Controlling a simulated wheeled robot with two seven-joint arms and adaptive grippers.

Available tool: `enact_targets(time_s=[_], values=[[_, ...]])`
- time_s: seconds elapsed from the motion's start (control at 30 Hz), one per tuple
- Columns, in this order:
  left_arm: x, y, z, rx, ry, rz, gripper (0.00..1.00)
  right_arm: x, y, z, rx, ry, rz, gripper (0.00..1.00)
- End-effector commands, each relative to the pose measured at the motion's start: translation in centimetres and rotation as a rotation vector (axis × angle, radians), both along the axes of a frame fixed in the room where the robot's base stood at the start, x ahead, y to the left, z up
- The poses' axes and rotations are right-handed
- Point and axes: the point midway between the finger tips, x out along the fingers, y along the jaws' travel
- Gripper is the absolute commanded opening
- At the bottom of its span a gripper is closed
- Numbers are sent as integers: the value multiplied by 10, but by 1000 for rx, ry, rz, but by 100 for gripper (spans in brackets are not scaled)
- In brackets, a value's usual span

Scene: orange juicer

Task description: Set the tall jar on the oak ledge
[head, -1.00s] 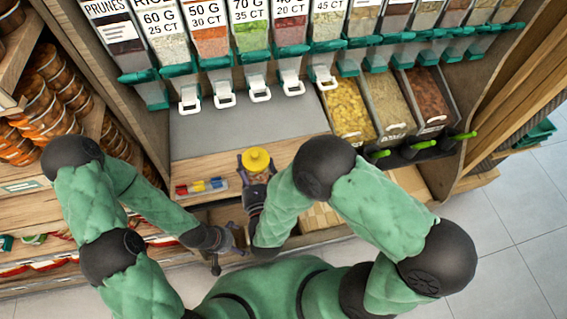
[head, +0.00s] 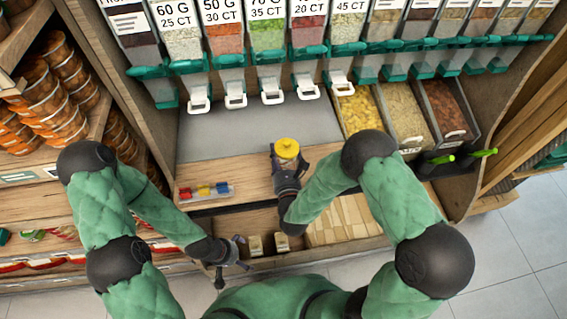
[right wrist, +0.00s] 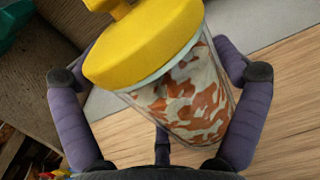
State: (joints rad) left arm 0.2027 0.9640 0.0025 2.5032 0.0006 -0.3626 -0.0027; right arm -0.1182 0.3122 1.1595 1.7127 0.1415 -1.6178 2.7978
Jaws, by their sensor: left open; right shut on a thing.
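The tall jar (head: 286,150) has a yellow lid with a knob. In the right wrist view, the clear jar (right wrist: 187,97) shows white and orange-brown contents and looks tilted. My right gripper (head: 288,164) is shut on its body, one finger on each side. The oak ledge (head: 235,174) is the light wooden board in front of a grey strip; its grain shows behind the jar in the right wrist view (right wrist: 285,105). The jar is over the ledge; I cannot tell whether its base touches. My left gripper (head: 232,261) is open and empty, low in front of the shelving.
A small rack of red, yellow and blue items (head: 206,190) sits on the ledge left of the jar. Dispensers with white handles (head: 272,97) hang behind. Open bins (head: 358,110) stand to the right. Small boxes (head: 345,217) fill a lower shelf. The ledge between rack and jar is clear.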

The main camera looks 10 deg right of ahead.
Motion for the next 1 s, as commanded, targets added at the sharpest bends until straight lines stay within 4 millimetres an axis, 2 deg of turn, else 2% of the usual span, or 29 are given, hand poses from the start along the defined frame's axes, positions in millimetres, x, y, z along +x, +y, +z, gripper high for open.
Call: enact_targets(time_s=[0.23,0.5,0.93,0.97,1.0], values=[[0,0,-6,0,0,0,100,8,-6,-9,0,-6,-2,57],[0,0,-26,0,0,0,100,11,-7,-43,0,-5,0,57],[0,0,-29,0,0,0,100,11,-7,-46,0,-6,0,57],[0,0,-28,0,0,0,100,10,-7,-47,0,-2,1,100],[0,0,-28,0,0,0,100,10,-7,-46,0,-2,1,100]])
